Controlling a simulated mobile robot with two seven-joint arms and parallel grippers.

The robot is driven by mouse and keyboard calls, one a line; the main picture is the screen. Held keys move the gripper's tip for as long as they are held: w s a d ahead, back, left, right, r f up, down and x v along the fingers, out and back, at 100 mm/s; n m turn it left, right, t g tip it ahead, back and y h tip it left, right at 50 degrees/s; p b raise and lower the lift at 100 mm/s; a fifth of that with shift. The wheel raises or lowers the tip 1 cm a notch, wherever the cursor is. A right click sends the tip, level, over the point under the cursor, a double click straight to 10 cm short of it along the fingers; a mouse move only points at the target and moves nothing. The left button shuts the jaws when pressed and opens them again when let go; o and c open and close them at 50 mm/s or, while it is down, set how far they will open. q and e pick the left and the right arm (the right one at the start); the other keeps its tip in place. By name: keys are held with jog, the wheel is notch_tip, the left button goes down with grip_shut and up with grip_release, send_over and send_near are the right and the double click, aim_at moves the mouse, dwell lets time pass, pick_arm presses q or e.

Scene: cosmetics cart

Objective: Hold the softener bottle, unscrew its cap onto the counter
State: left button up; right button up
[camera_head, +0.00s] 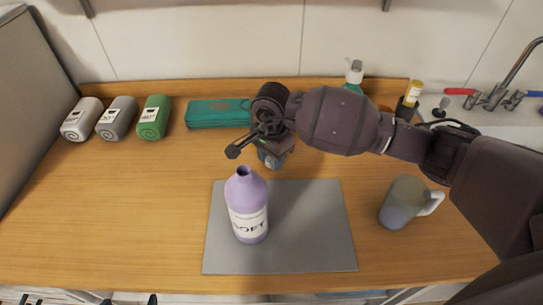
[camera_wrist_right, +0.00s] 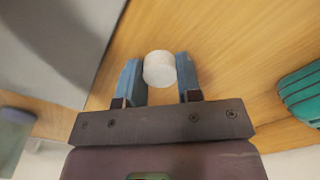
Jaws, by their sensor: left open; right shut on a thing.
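The lilac softener bottle (camera_head: 248,205) stands upright on the grey mat (camera_head: 310,235), its neck open and uncapped. My right gripper (camera_head: 271,160) points down behind the bottle, near the mat's far edge. It is shut on the white cap, which shows between its blue fingers in the right wrist view (camera_wrist_right: 159,69). Bare wood shows around the cap; I cannot tell whether the cap touches the counter. Dark tips at the head view's bottom left edge look like my left gripper (camera_head: 129,301), open and apart from the bottle; the rest is cut off.
Rolled towels in white (camera_head: 82,119), grey (camera_head: 117,118) and green (camera_head: 154,117) lie at the back left. A teal pouch (camera_head: 217,113) lies beside them. A mug (camera_head: 405,203) stands right of the mat. My right arm crosses the right side. The left counter is clear.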

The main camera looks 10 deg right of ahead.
jog(key=shift+f, duration=0.2)
jog(key=o, duration=1)
jog(key=shift+r, duration=0.1)
jog(key=shift+r, duration=0.1)
notch_tip(320, 180, up, 12)
jog(key=shift+r, duration=0.1)
